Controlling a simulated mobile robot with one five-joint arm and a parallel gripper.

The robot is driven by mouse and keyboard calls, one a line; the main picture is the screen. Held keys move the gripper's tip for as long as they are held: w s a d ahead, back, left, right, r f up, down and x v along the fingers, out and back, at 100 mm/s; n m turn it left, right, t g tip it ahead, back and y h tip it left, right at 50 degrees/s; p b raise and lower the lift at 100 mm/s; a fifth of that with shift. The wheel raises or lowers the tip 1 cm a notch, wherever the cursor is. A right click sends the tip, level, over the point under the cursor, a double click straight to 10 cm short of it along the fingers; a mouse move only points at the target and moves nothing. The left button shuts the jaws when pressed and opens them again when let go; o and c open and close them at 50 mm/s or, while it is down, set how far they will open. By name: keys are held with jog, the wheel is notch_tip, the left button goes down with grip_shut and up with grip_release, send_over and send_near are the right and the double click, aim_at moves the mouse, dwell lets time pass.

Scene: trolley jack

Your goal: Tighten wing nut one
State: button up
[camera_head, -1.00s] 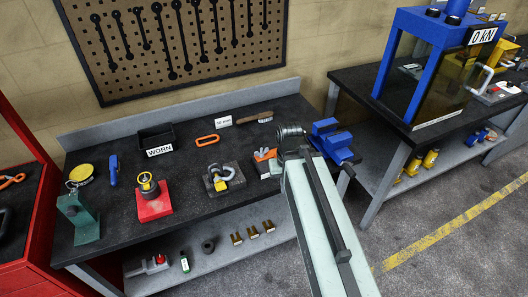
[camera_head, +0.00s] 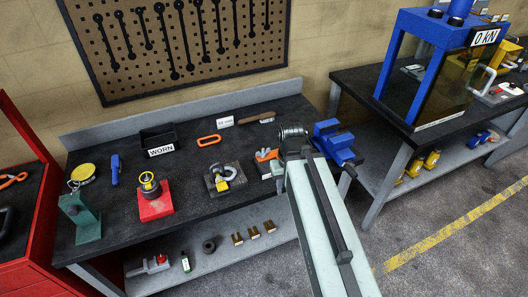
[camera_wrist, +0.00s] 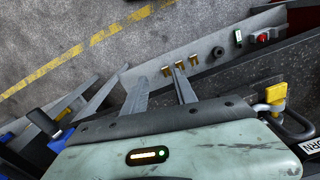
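I cannot make out a wing nut for certain in either view. A red block (camera_head: 155,205) with a dark and yellow upright fitting (camera_head: 149,184) stands on the front of the bench. To its right, a grey metal shackle with a yellow part (camera_head: 224,175) sits on a dark plate; it also shows at the right of the wrist view (camera_wrist: 276,95). My gripper (camera_wrist: 158,76) shows in the wrist view as two grey fingers, spread apart with nothing between them.
The bench (camera_head: 190,230) also carries a green bracket (camera_head: 83,220), a black bin marked WORN (camera_head: 158,138), an orange ring (camera_head: 208,140) and a blue vise (camera_head: 333,140). Several brass pieces (camera_head: 254,232) stand on the shelf below. A blue press (camera_head: 408,60) stands at right.

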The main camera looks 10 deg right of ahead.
jog(key=n, duration=0.2)
jog(key=n+p, duration=0.5)
jog(key=n, duration=1.4)
send_near(264, 153)
jog(key=shift+w+d+f, duration=0.1)
jog(key=shift+w+f, duration=0.1)
jog(key=shift+w, duration=0.05)
jog(key=shift+s+a, duration=0.2)
jog(key=shift+s, duration=0.1)
notch_tip(264, 153, down, 8)
jog(key=b, duration=0.8)
jog(key=shift+f, duration=0.1)
grip_shut()
